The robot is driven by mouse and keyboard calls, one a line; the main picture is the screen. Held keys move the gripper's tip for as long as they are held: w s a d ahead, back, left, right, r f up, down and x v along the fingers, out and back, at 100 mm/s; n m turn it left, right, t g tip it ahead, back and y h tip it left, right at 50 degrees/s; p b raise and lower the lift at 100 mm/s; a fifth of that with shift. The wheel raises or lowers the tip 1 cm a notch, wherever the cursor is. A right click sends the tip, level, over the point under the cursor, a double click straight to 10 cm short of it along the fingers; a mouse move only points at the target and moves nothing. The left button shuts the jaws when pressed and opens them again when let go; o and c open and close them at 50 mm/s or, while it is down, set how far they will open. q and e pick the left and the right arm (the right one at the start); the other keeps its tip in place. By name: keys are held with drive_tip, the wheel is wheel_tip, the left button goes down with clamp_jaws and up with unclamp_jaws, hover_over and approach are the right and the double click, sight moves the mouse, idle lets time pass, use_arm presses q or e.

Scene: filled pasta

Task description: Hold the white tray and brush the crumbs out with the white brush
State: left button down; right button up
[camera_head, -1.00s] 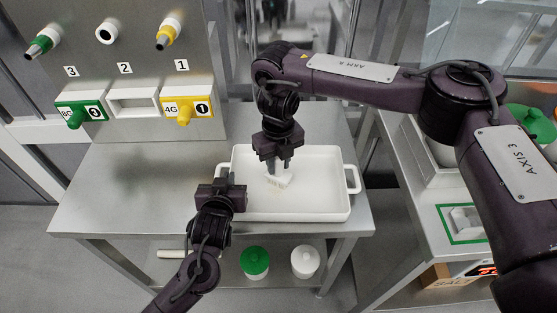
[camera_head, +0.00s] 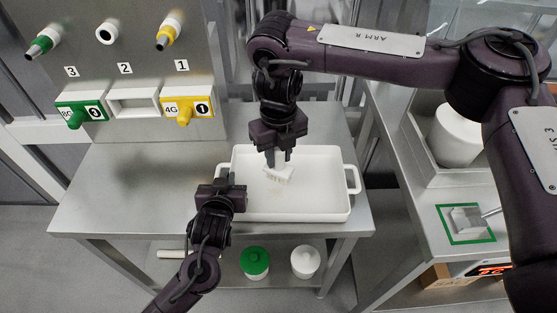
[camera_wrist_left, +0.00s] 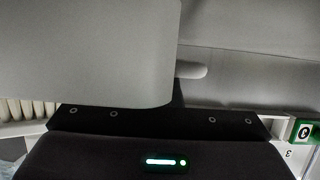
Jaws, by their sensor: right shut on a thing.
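The white tray (camera_head: 325,208) sits on the steel table, with a handle at each end. My right gripper (camera_head: 279,160) points down over the tray and is shut on the white brush (camera_head: 279,174), whose lower end is at or just above the tray floor; contact is unclear. Faint specks that may be crumbs (camera_head: 274,189) lie below the brush. My left gripper (camera_head: 229,191) is at the tray's left end, over its left handle. In the left wrist view a large pale surface (camera_wrist_left: 80,50) fills the upper left; the fingertips and any grip are hidden.
The steel table (camera_head: 120,190) is clear left of the tray. A dispenser panel with a green unit (camera_head: 78,114) and a yellow unit (camera_head: 187,108) stands behind. A green-lidded jar (camera_head: 254,262) and a white jar (camera_head: 305,261) are on the lower shelf. Another bench stands right.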

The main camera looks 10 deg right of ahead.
drive_tip(key=shift+r, duration=0.75)
